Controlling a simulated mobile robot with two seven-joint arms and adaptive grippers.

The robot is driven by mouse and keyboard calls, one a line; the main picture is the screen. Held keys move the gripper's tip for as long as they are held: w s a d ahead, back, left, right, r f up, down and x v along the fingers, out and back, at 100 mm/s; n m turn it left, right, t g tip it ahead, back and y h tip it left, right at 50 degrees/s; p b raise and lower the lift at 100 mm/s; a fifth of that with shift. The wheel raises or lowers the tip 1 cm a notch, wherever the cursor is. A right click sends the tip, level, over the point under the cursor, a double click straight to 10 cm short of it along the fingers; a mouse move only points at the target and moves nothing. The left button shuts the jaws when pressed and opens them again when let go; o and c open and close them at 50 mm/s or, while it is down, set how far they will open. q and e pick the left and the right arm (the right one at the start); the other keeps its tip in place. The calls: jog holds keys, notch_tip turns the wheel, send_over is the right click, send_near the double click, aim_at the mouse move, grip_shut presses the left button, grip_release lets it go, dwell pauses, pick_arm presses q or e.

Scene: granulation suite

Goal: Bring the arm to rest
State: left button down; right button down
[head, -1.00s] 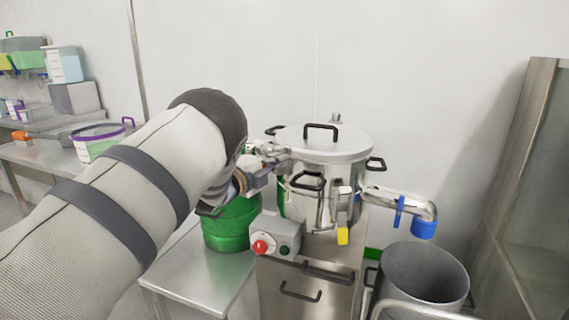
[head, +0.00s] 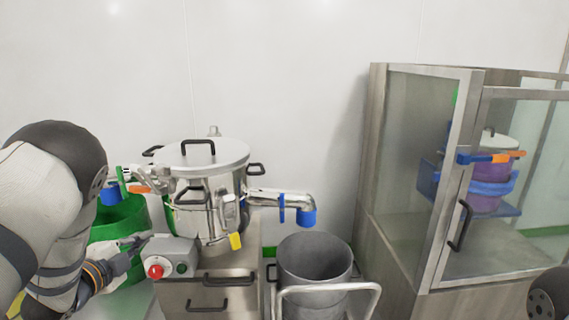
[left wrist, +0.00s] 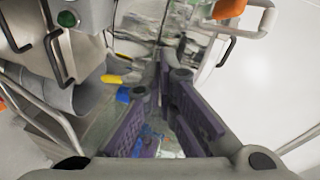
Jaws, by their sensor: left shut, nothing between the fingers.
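My left arm comes in from the left in the head view, bent at a dark elbow. Its gripper (head: 135,245) is in front of the green bucket (head: 118,222), left of the grey control box with the red knob (head: 170,258). The gripper is shut and empty. In the left wrist view its purple-padded fingers (left wrist: 168,78) show close up, with shiny metal parts of the machine beyond them. Whether the fingers touch anything is unclear. My right gripper is out of view.
The steel vessel with a black-handled lid (head: 205,165) stands right of the gripper, its blue-ended outlet pipe (head: 275,200) reaching right. Below are a grey bin (head: 315,262) and a metal rail (head: 330,290). A glass-fronted cabinet (head: 378,150) stands at the right.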

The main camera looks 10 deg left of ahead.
pick_arm(q)
jog(key=s+d+f+n+g+y, duration=0.1)
jog(key=s+d+f+n+g, duration=0.3)
jog(key=s+f, duration=0.5)
jog(key=s+d+f+n+g, duration=0.35)
jog(key=s+f, duration=0.45)
jog(key=f, duration=0.3)
jog(key=s+d+f+n+g+h, duration=0.1)
jog(key=s+d+n+g, duration=0.3)
jog(key=s, duration=1)
jog(key=s+d+f+n+g, duration=0.3)
jog(key=s+d+g, duration=0.3)
jog(key=s, duration=0.8)
jog(key=shift+d+f+n+g+h, duration=0.15)
jog(key=shift+d+n+g+h, duration=0.25)
jog(key=shift+d, duration=0.4)
